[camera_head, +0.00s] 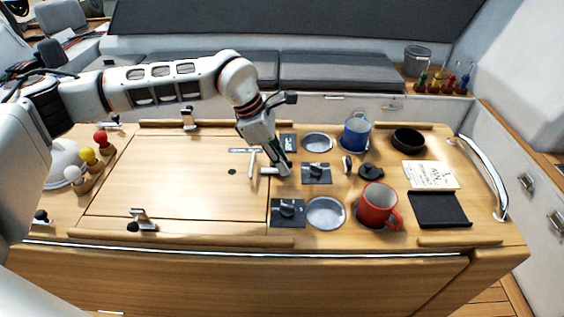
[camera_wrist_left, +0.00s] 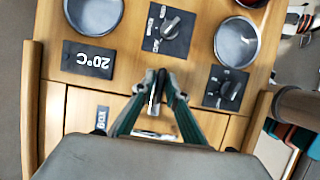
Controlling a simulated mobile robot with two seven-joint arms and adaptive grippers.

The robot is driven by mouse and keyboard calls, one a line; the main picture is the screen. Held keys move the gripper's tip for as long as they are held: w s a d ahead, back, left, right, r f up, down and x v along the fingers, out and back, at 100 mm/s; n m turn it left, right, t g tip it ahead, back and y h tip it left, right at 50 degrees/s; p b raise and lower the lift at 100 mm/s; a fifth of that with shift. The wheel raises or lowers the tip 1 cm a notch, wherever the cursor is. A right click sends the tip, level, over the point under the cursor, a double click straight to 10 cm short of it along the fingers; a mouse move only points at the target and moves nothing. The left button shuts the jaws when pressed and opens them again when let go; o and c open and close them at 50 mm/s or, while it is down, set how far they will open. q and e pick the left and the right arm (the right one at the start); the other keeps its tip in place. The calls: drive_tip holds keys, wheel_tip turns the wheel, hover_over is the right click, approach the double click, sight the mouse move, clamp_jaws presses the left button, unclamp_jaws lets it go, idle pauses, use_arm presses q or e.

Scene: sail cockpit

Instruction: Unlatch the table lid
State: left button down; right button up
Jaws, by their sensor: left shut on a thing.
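The table lid (camera_head: 160,180) is the flat wooden panel on the left part of the table, lying closed. A pale metal latch lever (camera_head: 252,163) stands at its right edge, near a small label plate (camera_head: 244,150). My left gripper (camera_head: 284,170) reaches down beside the lid edge, shut on the latch. In the left wrist view the gripper's fingers (camera_wrist_left: 157,84) close around the slim metal latch piece (camera_wrist_left: 152,104). The fingers hide part of the latch. My right gripper is in neither view.
Black knob panels (camera_head: 317,173) and round metal wells (camera_head: 325,213) lie just right of the gripper. A red mug (camera_head: 378,207) and a blue mug (camera_head: 356,132) stand further right. Metal clamps (camera_head: 143,218) edge the table. Coloured pegs (camera_head: 89,157) stand at left.

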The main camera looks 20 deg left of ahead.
use_arm(q)
drive_tip(key=shift+f+n+t+b, duration=0.15)
drive_tip(key=shift+n+t+b, duration=0.25)
drive_tip(key=shift+b, duration=0.45)
drive_tip(key=shift+n+b, duration=0.8)
drive_tip(key=shift+b, duration=0.05)
drive_tip(key=n+b, duration=0.2)
drive_tip(key=n+t+y+b, duration=0.1)
drive_tip(key=n, duration=0.1)
drive_tip(key=shift+n+t+b, duration=0.3)
drive_tip(key=shift+b, duration=0.05)
drive_tip(key=shift+d+n+y+b, duration=0.1)
drive_tip(key=shift+n+y+b, duration=0.4)
drive_tip(key=shift+n, duration=0.4)
drive_tip(key=n+t+y+b, duration=0.1)
drive_tip(key=n, duration=0.2)
drive_tip(key=shift+n, duration=0.3)
drive_tip(key=n+y, duration=0.2)
drive_tip(key=n, duration=0.3)
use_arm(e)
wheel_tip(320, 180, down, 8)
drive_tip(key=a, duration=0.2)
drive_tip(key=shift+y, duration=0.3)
use_arm(q)
drive_tip(key=shift+n, duration=0.3)
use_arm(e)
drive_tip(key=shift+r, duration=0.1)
